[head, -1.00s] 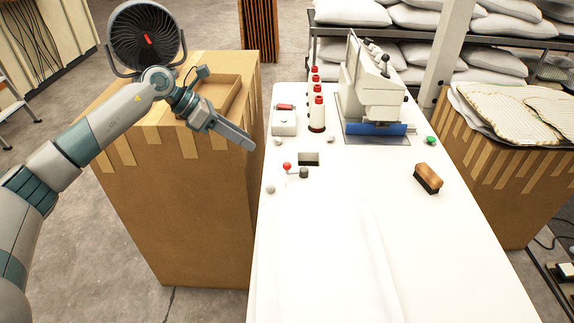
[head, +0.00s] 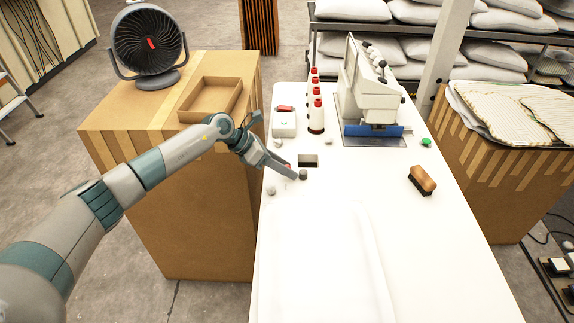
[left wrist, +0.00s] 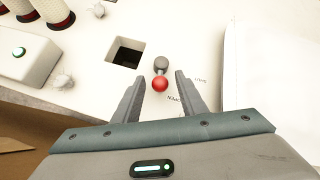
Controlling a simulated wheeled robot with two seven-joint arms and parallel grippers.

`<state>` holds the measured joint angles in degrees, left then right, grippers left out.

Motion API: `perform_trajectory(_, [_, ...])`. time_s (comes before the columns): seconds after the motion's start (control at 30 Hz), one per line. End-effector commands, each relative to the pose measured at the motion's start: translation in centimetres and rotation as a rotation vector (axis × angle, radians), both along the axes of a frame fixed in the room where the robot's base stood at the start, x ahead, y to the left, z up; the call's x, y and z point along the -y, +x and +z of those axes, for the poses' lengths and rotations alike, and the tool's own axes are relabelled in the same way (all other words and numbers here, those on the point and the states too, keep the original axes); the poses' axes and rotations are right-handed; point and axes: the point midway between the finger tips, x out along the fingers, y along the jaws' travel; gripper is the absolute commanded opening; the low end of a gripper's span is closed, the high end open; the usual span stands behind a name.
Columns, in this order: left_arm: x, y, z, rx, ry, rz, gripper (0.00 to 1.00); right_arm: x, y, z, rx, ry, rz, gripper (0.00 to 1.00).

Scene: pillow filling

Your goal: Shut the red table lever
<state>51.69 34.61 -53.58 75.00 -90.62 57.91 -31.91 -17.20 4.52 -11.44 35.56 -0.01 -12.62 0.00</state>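The red table lever shows in the left wrist view as a red ball knob (left wrist: 160,84) with a grey pivot (left wrist: 161,64) just beyond it. In the head view the grey pivot (head: 303,175) stands on the white table, and the knob is mostly hidden by my left gripper. My left gripper (head: 291,172) is over the lever. In the left wrist view its two fingers (left wrist: 158,92) are apart, one on each side of the red knob, with gaps on both sides. Lettering is printed on the table beside the lever. My right gripper is in neither view.
A square hole (head: 308,161) lies just beyond the lever. A brush (head: 422,180) lies to the right. White fabric (head: 318,260) covers the near table.

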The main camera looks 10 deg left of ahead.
Motion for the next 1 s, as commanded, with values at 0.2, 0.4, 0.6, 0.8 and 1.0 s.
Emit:
perform_trajectory(0.2, [0.69, 0.28, -0.69, 0.001, 0.001, 0.000, 0.38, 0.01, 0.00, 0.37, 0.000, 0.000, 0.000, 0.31])
perform_trajectory(0.4, [0.69, 0.29, -0.76, 0.001, 0.001, 0.000, 0.38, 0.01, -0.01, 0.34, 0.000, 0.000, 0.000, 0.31])
perform_trajectory(0.6, [0.67, 0.28, -0.74, 0.001, 0.001, 0.000, 0.07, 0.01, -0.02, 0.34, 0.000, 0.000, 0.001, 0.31])
perform_trajectory(0.8, [0.67, 0.30, -0.73, 0.001, 0.001, 0.000, 0.00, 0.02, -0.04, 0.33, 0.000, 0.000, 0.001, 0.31])
perform_trajectory(1.0, [0.94, 0.42, -0.79, 0.002, 0.001, 0.005, 0.00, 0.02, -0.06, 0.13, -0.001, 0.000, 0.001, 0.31])
